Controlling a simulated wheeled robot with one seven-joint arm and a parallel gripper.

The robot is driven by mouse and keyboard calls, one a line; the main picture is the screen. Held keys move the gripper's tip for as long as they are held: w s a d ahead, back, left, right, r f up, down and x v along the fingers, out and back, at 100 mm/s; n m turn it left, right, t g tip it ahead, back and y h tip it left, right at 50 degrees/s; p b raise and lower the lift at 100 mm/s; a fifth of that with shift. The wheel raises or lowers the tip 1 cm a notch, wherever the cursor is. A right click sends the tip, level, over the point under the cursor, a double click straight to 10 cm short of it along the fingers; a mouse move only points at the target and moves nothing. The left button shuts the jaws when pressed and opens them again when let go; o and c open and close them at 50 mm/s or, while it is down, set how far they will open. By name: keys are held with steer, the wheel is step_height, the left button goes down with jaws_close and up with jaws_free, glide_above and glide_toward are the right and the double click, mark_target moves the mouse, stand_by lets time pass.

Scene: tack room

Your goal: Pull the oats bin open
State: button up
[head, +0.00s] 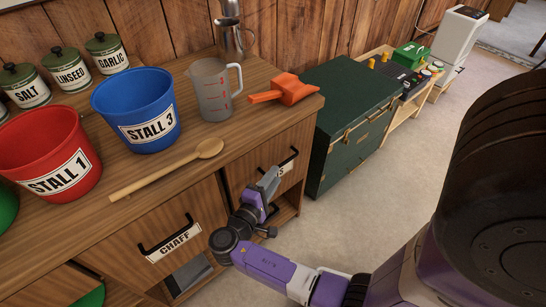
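The oats bin (240,177) is a wooden front at the right end of the cabinet, with a black handle (293,155) across its upper part. Its white label (286,169) is partly hidden by my gripper, with only the end of the word showing. The front looks closed, level with the cabinet face. My gripper (271,178) is directly in front of this label, close to the handle. I cannot tell whether it touches the handle. Its fingers are small and partly overlapped, so their opening is unclear.
The chaff bin (127,262) is left of the oats bin. On the worktop are a red bucket (40,147), a blue bucket (133,105), a wooden spoon (160,177), a measuring jug (215,95) and an orange scoop (285,89). A green trunk (345,115) stands right; floor before it is clear.

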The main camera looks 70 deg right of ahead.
mark_target(285, 162)
steer(key=shift+s+d+f, duration=0.1)
steer(key=shift+s+d, duration=0.1)
steer(key=shift+d, duration=1.05)
steer(key=shift+s+d+f, duration=0.1)
steer(key=shift+s+d, duration=0.15)
steer(key=shift+d, duration=1.05)
steer(key=shift+s+d+f, duration=0.1)
steer(key=shift+s+d, duration=0.1)
steer(key=shift+d, duration=1.05)
jaws_close()
